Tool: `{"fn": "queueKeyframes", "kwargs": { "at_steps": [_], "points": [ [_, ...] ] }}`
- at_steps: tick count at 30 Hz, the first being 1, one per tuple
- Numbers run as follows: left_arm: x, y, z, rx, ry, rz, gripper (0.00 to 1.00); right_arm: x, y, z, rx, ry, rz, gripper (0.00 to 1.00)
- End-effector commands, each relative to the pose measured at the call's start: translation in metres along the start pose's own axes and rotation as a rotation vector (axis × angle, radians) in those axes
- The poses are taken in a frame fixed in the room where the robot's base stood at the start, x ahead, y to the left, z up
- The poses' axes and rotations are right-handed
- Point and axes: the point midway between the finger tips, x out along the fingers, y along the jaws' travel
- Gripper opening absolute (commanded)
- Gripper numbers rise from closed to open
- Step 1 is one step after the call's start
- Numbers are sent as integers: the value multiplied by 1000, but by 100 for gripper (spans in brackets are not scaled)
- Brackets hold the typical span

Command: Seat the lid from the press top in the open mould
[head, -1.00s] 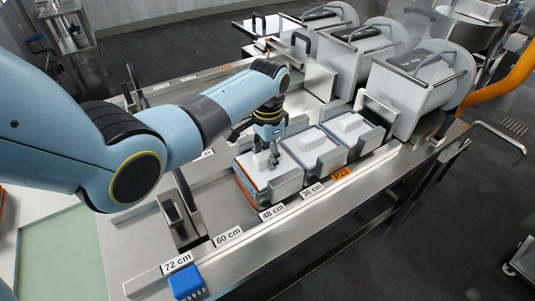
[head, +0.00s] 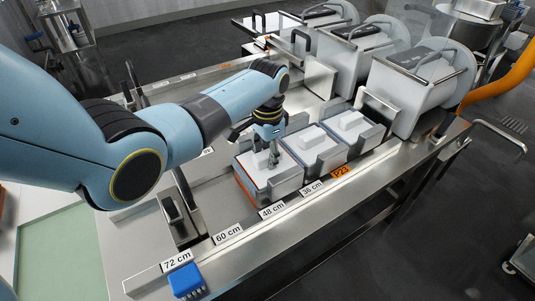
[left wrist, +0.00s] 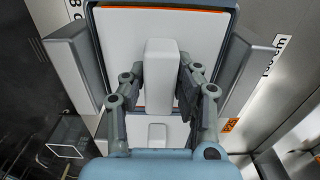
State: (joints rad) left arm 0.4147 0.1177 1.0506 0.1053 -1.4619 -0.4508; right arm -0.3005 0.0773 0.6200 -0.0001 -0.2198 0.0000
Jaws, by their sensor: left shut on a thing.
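My left gripper (head: 273,160) points down over the nearest box in the row. In the left wrist view, its fingers (left wrist: 160,85) are shut on the white block handle of the white lid (left wrist: 120,60). In the head view the lid (head: 254,170) lies level at the top of the grey mould (head: 290,186). An orange edge shows along the mould's left side, and in the left wrist view along the lid's far edge. I cannot tell how deep the lid sits. The mould's grey side wall shows in the left wrist view (left wrist: 72,75). My right gripper is out of view.
Two similar lidded boxes (head: 316,143) (head: 354,126) stand to the right in the same row. White-and-steel presses (head: 424,90) stand behind them. A distance strip (head: 228,234) and a blue block (head: 186,281) lie along the front edge.

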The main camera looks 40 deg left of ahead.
Motion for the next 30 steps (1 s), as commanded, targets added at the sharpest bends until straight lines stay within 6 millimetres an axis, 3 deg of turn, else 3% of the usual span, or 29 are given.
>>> {"fn": "queueKeyframes", "kwargs": {
  "at_steps": [11, 12, 18, 30],
  "points": [
    [6, 0, 0, 0, 0, 0, 3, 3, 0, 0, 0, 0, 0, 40],
    [6, 0, 0, 0, 0, 0, 32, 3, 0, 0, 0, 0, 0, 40],
    [5, 0, 0, 0, 0, 0, 56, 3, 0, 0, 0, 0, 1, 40],
    [6, 0, 0, 0, 0, 0, 56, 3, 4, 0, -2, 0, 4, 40]
  ]
}}
